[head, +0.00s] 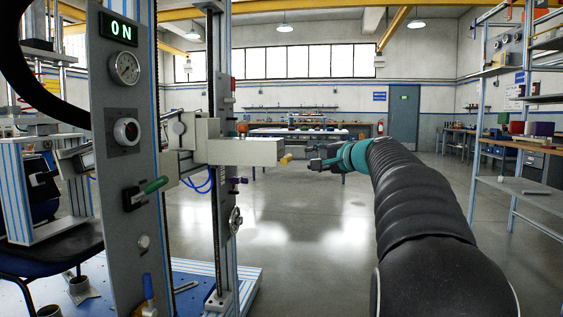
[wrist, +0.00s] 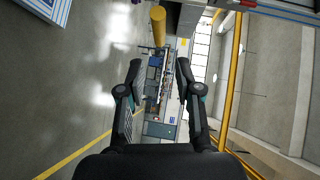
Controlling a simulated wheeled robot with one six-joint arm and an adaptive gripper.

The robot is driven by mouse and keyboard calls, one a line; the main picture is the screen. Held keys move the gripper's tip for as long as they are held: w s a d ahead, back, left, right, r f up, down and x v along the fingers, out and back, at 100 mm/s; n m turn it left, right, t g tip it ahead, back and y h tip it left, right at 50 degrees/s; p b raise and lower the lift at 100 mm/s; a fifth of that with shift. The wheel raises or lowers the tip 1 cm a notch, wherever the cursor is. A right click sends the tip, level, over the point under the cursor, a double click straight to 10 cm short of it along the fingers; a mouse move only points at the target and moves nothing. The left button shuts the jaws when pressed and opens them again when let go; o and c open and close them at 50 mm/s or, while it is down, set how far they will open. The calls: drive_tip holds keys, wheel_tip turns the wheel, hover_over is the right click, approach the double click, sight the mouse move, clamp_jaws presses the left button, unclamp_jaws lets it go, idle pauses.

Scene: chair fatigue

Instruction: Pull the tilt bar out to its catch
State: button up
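A short yellow rod (head: 286,159) sticks out of the right end of a beige box-shaped arm (head: 240,151) on the test rig; it may be the tilt bar, but no label shows. In the wrist view the yellow rod (wrist: 158,25) is at the top, beyond the fingertips. My gripper (head: 311,157) is just to the right of the rod's end in the head view, apart from it. In the wrist view my gripper (wrist: 158,66) has its two fingers spread with nothing between them.
The rig's grey panel (head: 127,160) carries a lit ON display, a gauge, a round knob and a green-handled lever (head: 148,192). A purple knob (head: 238,181) sits below the beige arm. A shelf rack (head: 500,130) stands at right. The floor between is open.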

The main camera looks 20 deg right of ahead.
sight(290, 159)
drive_tip(key=p+x, duration=0.2)
drive_tip(key=x, duration=1.1)
drive_tip(key=shift+w+a, duration=0.1)
drive_tip(key=shift+a, duration=0.05)
clamp_jaws()
